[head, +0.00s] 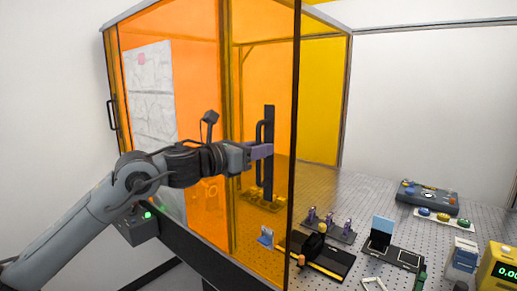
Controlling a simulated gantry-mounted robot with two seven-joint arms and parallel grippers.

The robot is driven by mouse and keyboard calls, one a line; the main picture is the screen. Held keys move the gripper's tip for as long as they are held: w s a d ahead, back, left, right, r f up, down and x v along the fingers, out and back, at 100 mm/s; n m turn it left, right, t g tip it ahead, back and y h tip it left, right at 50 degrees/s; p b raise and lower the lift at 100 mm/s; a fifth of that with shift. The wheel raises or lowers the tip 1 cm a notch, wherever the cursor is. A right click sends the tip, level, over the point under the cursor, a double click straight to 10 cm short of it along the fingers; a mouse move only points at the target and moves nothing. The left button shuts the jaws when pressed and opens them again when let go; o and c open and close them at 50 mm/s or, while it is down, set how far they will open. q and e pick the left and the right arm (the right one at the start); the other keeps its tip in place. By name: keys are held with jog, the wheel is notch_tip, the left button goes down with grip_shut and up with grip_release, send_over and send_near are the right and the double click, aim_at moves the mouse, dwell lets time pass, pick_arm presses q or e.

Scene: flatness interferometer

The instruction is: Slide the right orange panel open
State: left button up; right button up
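The right orange panel (280,75) is a see-through sheet in the enclosure's front. Its dark free edge (294,150) stands upright near the middle of the head view, and the opening to its right is uncovered. A black vertical handle (260,130) shows on the panel. My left gripper (263,152) reaches in from the left with its purple fingers at the handle's middle height, overlapping it in the picture. Whether the fingers are closed around the handle or touch it cannot be told. My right gripper is not in view.
The left orange panel (185,60) is behind my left arm. Through the opening, a perforated optical table (355,190) holds a black rail stage (325,260), a button box (428,195), a yellow meter (497,268) and small mounts. Another black handle (112,115) is at far left.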

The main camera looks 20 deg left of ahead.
pick_arm(q)
jog(key=shift+o, duration=0.2)
jog(key=shift+r, duration=0.1)
jog(key=shift+s, duration=0.1)
jog(key=shift+s+a, duration=0.1)
jog(key=shift+s, duration=0.05)
jog(key=v, duration=1)
jog(key=shift+s, duration=0.15)
